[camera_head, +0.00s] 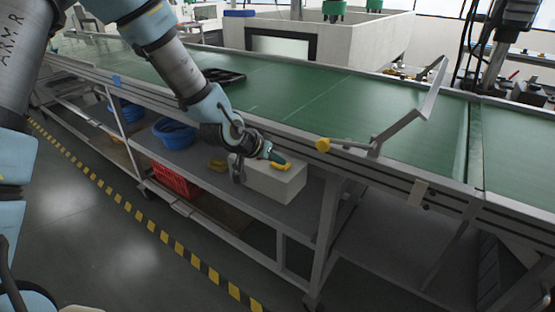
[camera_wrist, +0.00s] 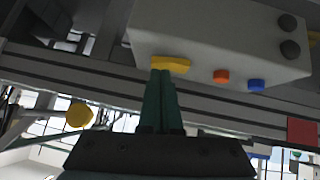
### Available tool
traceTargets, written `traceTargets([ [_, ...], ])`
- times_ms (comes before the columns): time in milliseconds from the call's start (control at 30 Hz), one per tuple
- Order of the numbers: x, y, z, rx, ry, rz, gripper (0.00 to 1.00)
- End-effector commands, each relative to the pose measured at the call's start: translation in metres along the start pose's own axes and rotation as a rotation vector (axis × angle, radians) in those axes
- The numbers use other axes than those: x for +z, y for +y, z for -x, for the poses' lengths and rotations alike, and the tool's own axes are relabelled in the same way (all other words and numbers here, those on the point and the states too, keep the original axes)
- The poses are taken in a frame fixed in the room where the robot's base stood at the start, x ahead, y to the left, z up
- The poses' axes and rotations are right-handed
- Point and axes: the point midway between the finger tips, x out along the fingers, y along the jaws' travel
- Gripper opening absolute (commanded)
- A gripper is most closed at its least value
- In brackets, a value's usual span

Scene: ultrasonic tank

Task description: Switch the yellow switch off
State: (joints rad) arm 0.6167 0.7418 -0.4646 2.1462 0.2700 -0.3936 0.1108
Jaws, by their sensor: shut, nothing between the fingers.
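The yellow switch (camera_wrist: 172,63) is a flat yellow bar on the face of a pale control box (camera_wrist: 200,30) in the wrist view. In the head view the switch (camera_head: 281,167) shows on the box (camera_head: 285,185), on the lower shelf under the conveyor. My gripper (camera_wrist: 163,72) is shut and empty. Its green fingertips are right at the switch, left of the bar's middle, and seem to touch or nearly touch it. In the head view my gripper (camera_head: 276,158) reaches the box from the upper left. The exact contact is hidden.
A yellow knob (camera_head: 323,145) sticks out from the rail. Blue bowls (camera_head: 173,133) and a red crate (camera_head: 175,181) are left.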

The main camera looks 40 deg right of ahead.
Motion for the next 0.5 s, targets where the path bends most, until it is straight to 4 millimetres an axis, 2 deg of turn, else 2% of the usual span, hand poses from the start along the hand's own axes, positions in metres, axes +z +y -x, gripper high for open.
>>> traceTargets([
  [200, 0.0091, 0.0025, -0.0093, -0.039, -0.002, -0.047, 0.00],
  [500, 0.0056, 0.0001, -0.0042, -0.039, -0.006, -0.039, 0.00],
])
